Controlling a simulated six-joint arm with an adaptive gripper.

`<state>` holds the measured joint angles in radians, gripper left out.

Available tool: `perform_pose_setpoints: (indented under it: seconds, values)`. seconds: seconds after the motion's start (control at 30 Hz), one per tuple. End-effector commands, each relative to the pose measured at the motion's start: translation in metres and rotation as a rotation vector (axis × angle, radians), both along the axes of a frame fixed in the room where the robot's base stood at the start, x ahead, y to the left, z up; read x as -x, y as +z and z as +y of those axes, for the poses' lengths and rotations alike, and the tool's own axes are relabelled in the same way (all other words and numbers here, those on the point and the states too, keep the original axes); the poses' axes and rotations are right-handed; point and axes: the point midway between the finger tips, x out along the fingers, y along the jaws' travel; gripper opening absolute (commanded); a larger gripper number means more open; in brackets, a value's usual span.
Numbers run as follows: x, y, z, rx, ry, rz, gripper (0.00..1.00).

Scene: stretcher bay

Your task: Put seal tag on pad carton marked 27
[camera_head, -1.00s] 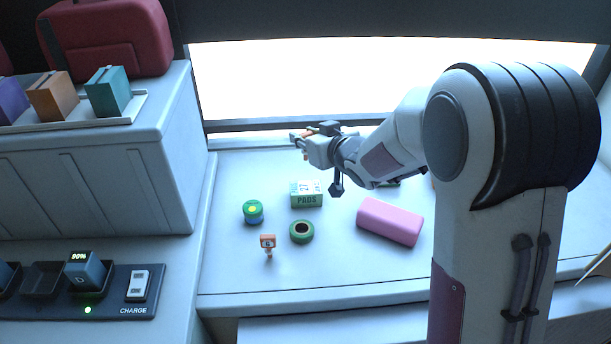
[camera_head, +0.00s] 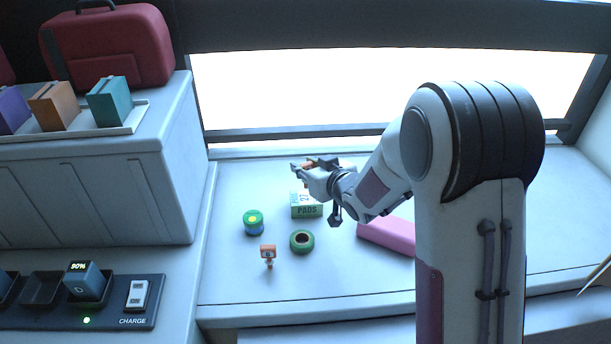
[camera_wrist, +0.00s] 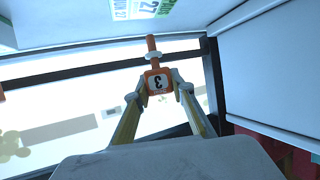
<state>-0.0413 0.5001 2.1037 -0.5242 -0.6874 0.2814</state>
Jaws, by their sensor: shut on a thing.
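My gripper (camera_head: 301,169) is shut on an orange seal tag (camera_wrist: 158,82) with a white face and a dark 3, upside down in the wrist view. The tag's orange stem points up in that picture, between the two fingertips (camera_wrist: 157,92). The green and white pad carton (camera_head: 307,211), marked PADS, stands on the bench just below my gripper in the head view. My gripper hides part of its top. In the wrist view the carton's label (camera_wrist: 135,9) with 27 shows at the top edge, apart from the tag.
Another orange tag (camera_head: 268,252) stands on the bench, its mark unclear. A charger (camera_head: 120,302) is at left. The front bench is clear.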

Motion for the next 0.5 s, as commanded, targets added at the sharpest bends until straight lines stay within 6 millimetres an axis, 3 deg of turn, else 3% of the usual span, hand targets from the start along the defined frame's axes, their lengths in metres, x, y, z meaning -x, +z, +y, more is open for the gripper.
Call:
perform_pose_setpoints:
  seconds: [0.3,0.5]
  values:
    - [0.0,-0.029,0.0,0.0,0.0,0.002,0.12]
    - [0.0,-0.032,0.0,0.0,0.0,0.0,0.12]
